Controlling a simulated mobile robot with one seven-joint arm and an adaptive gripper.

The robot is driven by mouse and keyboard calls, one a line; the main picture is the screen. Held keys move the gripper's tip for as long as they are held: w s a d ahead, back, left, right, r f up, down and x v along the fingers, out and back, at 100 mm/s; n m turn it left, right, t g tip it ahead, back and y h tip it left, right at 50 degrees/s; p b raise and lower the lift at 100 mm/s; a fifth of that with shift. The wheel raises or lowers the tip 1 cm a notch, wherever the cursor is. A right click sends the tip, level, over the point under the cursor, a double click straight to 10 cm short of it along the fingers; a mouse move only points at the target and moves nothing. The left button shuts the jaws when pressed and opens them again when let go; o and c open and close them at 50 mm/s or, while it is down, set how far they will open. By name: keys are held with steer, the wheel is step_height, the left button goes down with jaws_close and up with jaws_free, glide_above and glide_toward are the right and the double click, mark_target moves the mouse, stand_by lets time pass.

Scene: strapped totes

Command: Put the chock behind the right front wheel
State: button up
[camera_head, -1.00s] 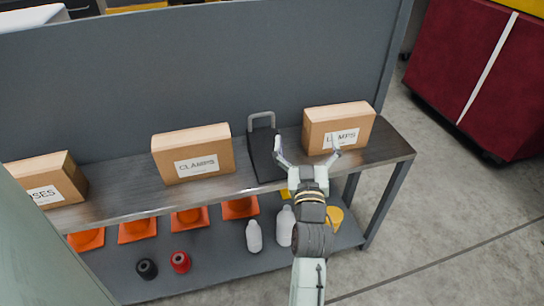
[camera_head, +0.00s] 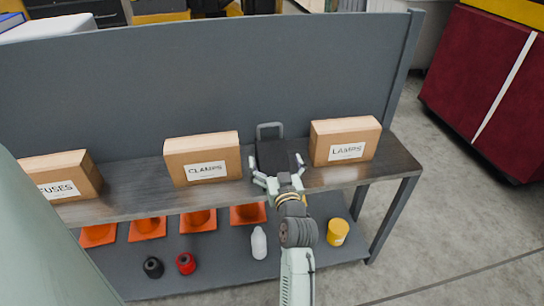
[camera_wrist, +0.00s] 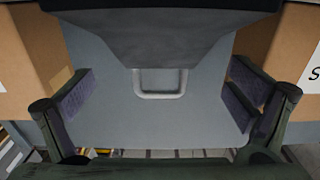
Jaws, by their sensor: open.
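The chock (camera_head: 272,155) is a black wedge-like block with a grey loop handle. It stands on the top shelf between two cardboard boxes. In the wrist view its dark body (camera_wrist: 185,35) fills the upper middle, with the handle below it in the picture. My gripper (camera_head: 277,172) is open at the near side of the chock, and its fingers overlap the chock's lower part in the head view. In the wrist view my gripper (camera_wrist: 160,80) has its fingers spread wide, with nothing between the pads that I can see gripped. The right front wheel cannot be made out.
The CLAMPS box (camera_head: 203,160) is left of the chock and the LAMPS box (camera_head: 344,142) close on its right. A grey back panel (camera_head: 200,85) rises behind the shelf (camera_head: 395,165). Cones, bottle and tins fill the lower shelf. A red-covered load (camera_head: 480,85) stands right, beyond open floor.

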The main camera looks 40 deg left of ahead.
mark_target(272, 151)
steer(key=x, duration=0.3)
steer(key=shift+w+a, duration=0.15)
steer(key=shift+f, duration=0.1)
steer(key=c, duration=2)
steer(key=shift+r, duration=0.25)
